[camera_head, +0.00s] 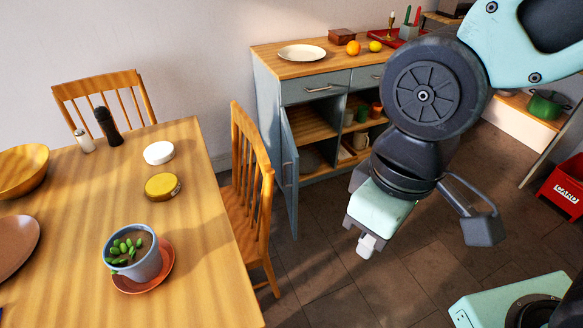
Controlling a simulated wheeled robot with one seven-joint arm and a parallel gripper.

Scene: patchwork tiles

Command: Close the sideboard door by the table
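The blue-grey sideboard (266,95) with a wooden top stands against the wall, to the right of the table. Its left door (291,185) stands open, swung out toward the chair, with a handle on its face. The shelves behind it are exposed. The wooden table (195,250) fills the left of the view. My gripper (366,246) hangs in front of the sideboard, to the right of the open door and apart from it in the picture. Its fingertips point down, and their opening cannot be made out. My arm hides the sideboard's right part.
A wooden chair (252,180) stands between the table and the open door, close to the door in the picture. Another chair (105,98) is behind the table. Tiled floor (330,275) is clear below my gripper. A red crate (566,188) stands at the far right.

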